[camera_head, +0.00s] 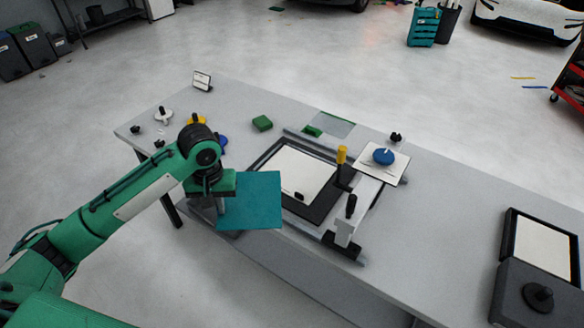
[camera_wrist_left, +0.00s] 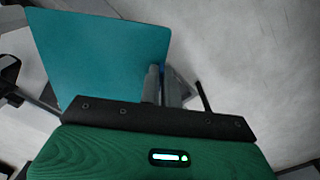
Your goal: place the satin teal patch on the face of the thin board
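The satin teal patch (camera_head: 255,202) is a flat square sheet held over the front left edge of the table. My left gripper (camera_head: 222,206) is shut on its left edge in the head view. In the left wrist view the patch (camera_wrist_left: 100,58) extends to the left from the close-set fingers (camera_wrist_left: 163,86). A white flat board (camera_head: 290,172) lies in a black frame to the right of the patch. I take it for the thin board; its face is bare except for a small black piece near its front edge. My right gripper is not in view.
A yellow-topped post (camera_head: 341,157) and a grey clamp-like fixture (camera_head: 350,220) stand right of the frame. A white square with a blue disc (camera_head: 383,156) lies behind.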

